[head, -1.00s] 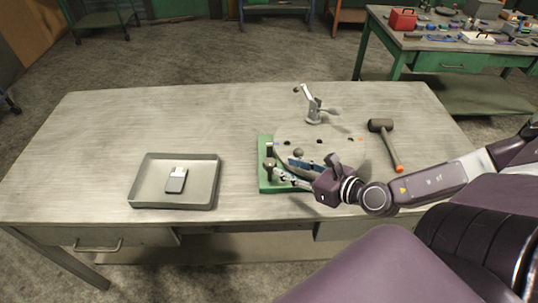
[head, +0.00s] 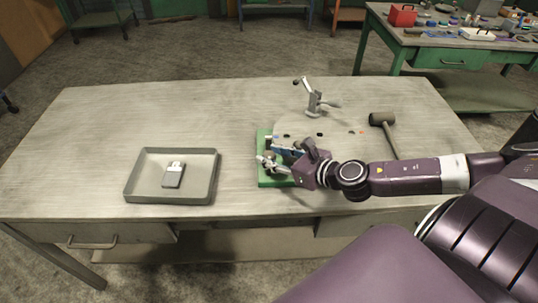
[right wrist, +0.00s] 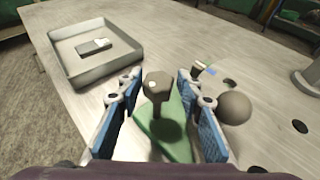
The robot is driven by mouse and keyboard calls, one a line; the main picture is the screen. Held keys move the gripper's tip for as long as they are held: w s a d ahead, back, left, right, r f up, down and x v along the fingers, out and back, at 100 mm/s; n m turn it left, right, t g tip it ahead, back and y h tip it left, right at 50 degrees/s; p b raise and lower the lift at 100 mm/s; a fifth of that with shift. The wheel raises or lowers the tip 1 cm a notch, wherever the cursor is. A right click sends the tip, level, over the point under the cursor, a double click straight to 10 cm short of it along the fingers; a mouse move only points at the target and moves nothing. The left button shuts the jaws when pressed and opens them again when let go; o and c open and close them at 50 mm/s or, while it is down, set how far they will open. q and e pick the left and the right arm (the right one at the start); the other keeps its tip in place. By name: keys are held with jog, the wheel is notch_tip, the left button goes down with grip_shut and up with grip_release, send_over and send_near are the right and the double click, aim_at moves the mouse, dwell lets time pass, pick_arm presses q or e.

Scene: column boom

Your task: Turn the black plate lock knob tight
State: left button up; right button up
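A dark knob (right wrist: 158,88) on a stem stands over a green base (right wrist: 174,145) in the right wrist view; I take it for the black plate lock knob. In the head view the green base (head: 263,179) lies at the table's front, with the knob partly hidden by my gripper. My right gripper (head: 272,155) is low over the base. Its two blue-padded fingers (right wrist: 160,98) are open on either side of the knob, with visible gaps in the picture. My left gripper is not in view.
A grey ball (right wrist: 235,107) is just right of the fingers. A grey tray (head: 130,191) holding a small metal part (head: 174,174) is at left. A toggle clamp (head: 314,102) stands behind; a mallet (head: 382,119) lies at right. The table's left middle is clear.

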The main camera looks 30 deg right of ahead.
jog(key=shift+w+a+f, duration=0.2)
jog(key=shift+w, duration=0.3)
jog(key=shift+c, duration=0.4)
